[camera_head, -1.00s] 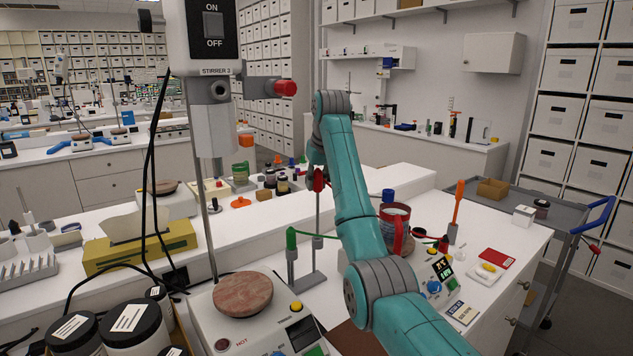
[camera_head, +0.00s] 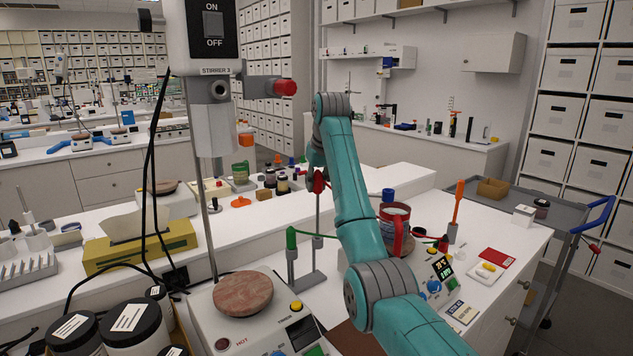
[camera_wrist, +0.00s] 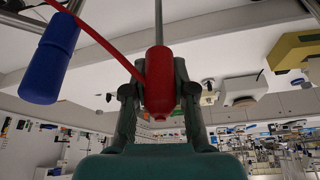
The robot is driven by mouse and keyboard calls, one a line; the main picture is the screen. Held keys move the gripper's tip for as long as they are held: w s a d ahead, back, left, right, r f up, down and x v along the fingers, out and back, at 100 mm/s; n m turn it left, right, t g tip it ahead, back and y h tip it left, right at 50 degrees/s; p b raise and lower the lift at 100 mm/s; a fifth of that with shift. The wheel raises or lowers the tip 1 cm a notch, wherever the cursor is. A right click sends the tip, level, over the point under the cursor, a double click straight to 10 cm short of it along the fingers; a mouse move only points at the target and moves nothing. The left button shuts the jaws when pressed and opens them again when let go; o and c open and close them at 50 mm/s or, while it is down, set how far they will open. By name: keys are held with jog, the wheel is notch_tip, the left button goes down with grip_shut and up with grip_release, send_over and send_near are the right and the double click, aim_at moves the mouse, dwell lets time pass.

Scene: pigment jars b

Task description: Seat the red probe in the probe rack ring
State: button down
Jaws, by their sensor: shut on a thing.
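My gripper (camera_head: 316,178) is shut on the red probe (camera_head: 318,183), high above the bench. In the wrist view, the red handle (camera_wrist: 160,80) sits between the two fingers (camera_wrist: 158,92), and its thin metal shaft runs away from the camera. In the head view the shaft hangs about upright. Its lower end is near a small grey collar above the grey stand base (camera_head: 308,283); I cannot tell whether it is inside a ring. A green probe (camera_head: 291,238) stands upright at the left of that stand. A blue-handled probe (camera_wrist: 50,62) is beside my gripper in the wrist view.
Thin cables cross near the stand. The bench's right front holds a red card (camera_head: 495,258).

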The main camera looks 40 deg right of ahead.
aim_at(317, 237)
jog(key=shift+f, duration=7)
jog(key=c, duration=0.9)
grip_release()
jog(key=shift+v, duration=3.8)
jog(key=shift+f, duration=0.1)
